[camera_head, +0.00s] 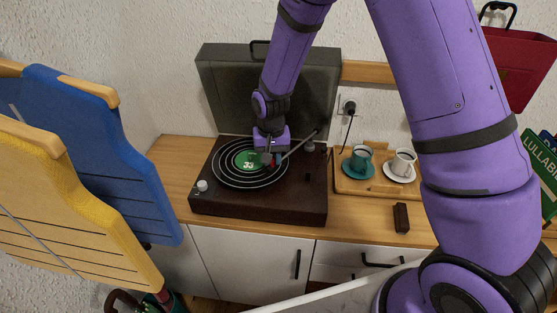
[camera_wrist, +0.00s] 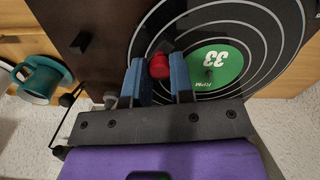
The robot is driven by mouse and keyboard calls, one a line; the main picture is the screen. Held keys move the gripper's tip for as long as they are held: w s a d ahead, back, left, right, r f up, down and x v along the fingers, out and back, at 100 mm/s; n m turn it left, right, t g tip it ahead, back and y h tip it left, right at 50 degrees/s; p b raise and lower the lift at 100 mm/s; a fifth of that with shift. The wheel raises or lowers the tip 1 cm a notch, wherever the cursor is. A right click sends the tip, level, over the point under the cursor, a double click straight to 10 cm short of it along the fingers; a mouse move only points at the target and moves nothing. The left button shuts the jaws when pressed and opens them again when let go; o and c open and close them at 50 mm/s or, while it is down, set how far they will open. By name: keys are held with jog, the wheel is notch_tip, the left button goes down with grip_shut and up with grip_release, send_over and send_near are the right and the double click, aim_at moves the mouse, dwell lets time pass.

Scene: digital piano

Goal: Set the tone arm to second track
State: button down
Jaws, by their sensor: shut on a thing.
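The record player (camera_head: 255,207) is a dark brown box with its grey lid raised. A black record (camera_head: 226,172) with white rings and a green label (camera_head: 249,160) marked 33 sits on it. The tone arm (camera_head: 302,143) reaches from a pivot at the back right toward the record. My gripper (camera_head: 272,159) is shut on its red head (camera_wrist: 159,66), which sits between the blue fingertips in the wrist view (camera_wrist: 159,76). The head is above the ringed band, on the side of the label toward the pivot. I cannot tell whether it touches the record.
A wooden tray (camera_head: 350,186) with a teal cup (camera_head: 360,158) and a white cup (camera_head: 402,163) stands to the right. A small dark block (camera_head: 401,218) lies on the wooden counter (camera_head: 365,219). The raised lid (camera_head: 225,90) stands behind the record. Blue and yellow boards (camera_head: 90,130) stand at left.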

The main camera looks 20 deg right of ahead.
jog(key=shift+w+a, duration=0.1)
jog(key=shift+w, duration=0.05)
jog(key=c, duration=1)
grip_release()
jog(key=shift+r, duration=0.1)
notch_tip(320, 180, up, 11)
jog(key=shift+f, duration=0.2)
jog(key=shift+r, duration=0.1)
